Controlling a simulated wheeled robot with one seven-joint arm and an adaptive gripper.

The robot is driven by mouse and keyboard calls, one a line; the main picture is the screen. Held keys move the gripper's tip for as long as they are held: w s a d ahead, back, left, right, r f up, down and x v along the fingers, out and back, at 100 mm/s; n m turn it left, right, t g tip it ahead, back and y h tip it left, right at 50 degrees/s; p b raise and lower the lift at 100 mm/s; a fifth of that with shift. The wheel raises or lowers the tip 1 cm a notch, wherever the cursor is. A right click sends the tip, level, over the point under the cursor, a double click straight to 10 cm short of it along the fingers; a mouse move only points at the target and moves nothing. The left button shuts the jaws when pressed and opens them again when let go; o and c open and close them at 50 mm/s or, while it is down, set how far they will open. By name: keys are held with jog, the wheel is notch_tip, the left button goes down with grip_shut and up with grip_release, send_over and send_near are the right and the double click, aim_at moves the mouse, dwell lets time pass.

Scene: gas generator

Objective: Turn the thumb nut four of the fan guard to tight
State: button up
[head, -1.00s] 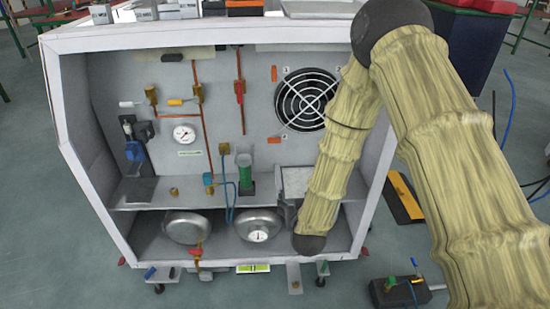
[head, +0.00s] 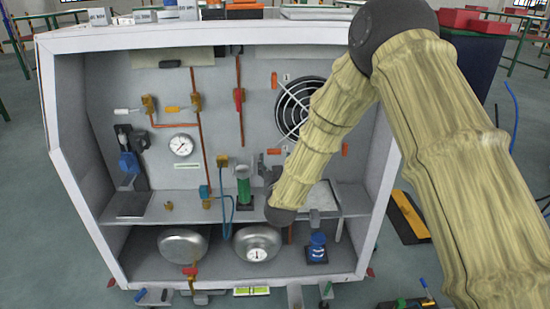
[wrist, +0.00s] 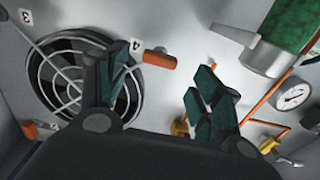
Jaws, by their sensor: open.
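The fan guard (head: 298,108) is a round wire grille on the cabinet's back panel; its right side is hidden behind my arm in the head view. It also shows at the left of the wrist view (wrist: 72,80). Thumb nut four (wrist: 158,60) is an orange bar beside the "4" label, and it shows at the guard's lower left in the head view (head: 274,151). My gripper (wrist: 161,76) is open and empty. In the wrist view the nut appears between the fingertips, nearer the left finger; I see no clear contact.
A green cylinder (head: 244,183) stands on the shelf left of my gripper. A pressure gauge (head: 181,145) and copper pipes with valves are on the panel further left. Another orange nut (head: 274,80) is at the guard's upper left. Round metal tanks (head: 182,243) sit below the shelf.

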aim_at(274, 154)
jog(key=shift+w+a+b, duration=0.1)
jog(key=shift+w+b, duration=0.2)
jog(key=shift+w, duration=2.1)
jog(key=c, duration=1)
